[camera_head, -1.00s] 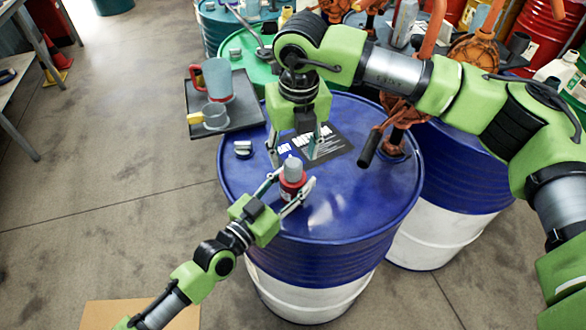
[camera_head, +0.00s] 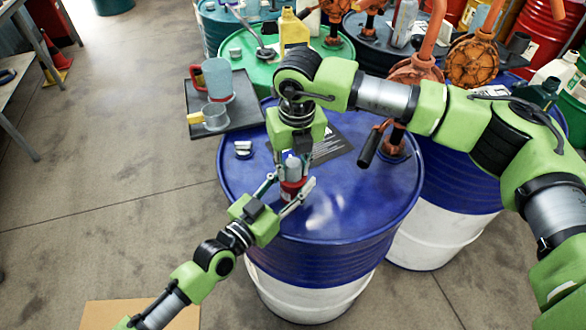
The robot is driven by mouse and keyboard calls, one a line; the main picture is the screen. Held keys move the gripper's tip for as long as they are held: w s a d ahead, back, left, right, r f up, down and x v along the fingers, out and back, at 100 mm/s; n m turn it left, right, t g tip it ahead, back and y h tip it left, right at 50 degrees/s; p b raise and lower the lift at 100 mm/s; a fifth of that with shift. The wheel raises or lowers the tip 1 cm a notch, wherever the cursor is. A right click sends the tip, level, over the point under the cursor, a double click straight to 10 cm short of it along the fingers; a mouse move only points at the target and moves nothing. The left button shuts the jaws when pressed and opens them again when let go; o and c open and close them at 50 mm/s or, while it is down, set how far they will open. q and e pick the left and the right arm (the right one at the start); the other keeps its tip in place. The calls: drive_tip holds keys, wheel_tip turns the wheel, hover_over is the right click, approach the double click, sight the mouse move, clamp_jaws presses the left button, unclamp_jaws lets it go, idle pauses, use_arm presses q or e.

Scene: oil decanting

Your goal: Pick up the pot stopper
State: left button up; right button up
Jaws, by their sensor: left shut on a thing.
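A small red pot (camera_head: 290,190) with a pale grey stopper (camera_head: 292,167) on top stands upright on the blue drum (camera_head: 345,215). My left gripper (camera_head: 291,193) comes in from the lower left, with its fingers shut around the pot. My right gripper (camera_head: 293,162) points down from above, with its fingers on either side of the stopper. I cannot tell whether those fingers touch the stopper, and its upper part is partly hidden by the gripper.
A dark tray (camera_head: 245,118) with a red-handled grey mug (camera_head: 217,80) and a clear cup (camera_head: 215,117) sits behind left. A small metal cap (camera_head: 243,149) lies on the drum. An orange hand pump (camera_head: 392,140) stands at right. The drum top's front is clear.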

sight(292, 162)
wheel_tip(292, 162, up, 10)
drive_tip(key=shift+r, duration=0.1)
use_arm(q)
drive_tip(key=o, duration=1.5)
drive_tip(key=shift+c, duration=0.2)
drive_tip(key=shift+s+a, duration=0.1)
drive_tip(key=v, duration=1.1)
drive_tip(key=shift+s+a, duration=0.25)
drive_tip(key=shift+a, duration=0.1)
